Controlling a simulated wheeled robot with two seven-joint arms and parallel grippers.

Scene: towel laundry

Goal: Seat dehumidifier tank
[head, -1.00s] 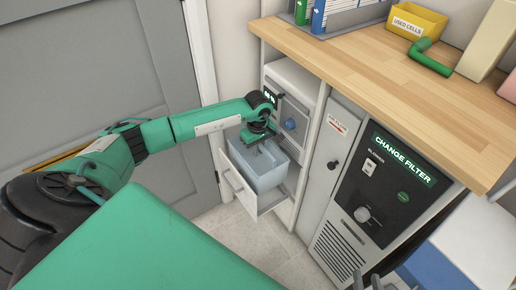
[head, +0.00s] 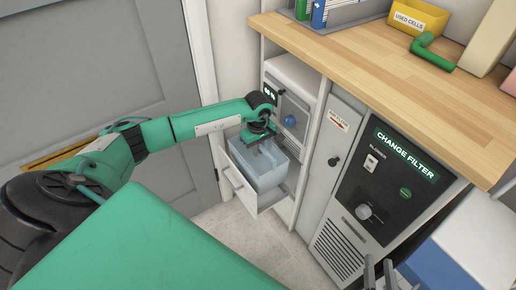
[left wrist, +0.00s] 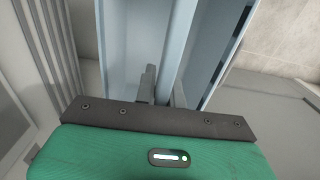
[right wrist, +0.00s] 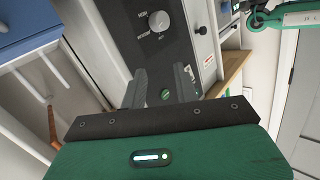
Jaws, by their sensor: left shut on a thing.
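The pale blue, open-topped dehumidifier tank (head: 270,178) sits in the pulled-out white drawer (head: 237,184) at the bottom of the dehumidifier (head: 294,74). My left gripper (head: 262,143) points down into the tank's top. In the left wrist view my left gripper (left wrist: 165,88) is shut on a light blue bar of the tank (left wrist: 178,40), one finger on each side. The tank's underside is hidden by the drawer. My right gripper (head: 380,278) shows at the bottom edge of the head view. In the right wrist view my right gripper (right wrist: 162,85) is open and empty.
The dehumidifier stands under a wooden worktop (head: 400,85). Right of it are a narrow grey panel (head: 335,145) and the black CHANGE FILTER unit (head: 385,200). A grey door (head: 90,80) is at the left. Bare floor (head: 265,245) lies before the drawer.

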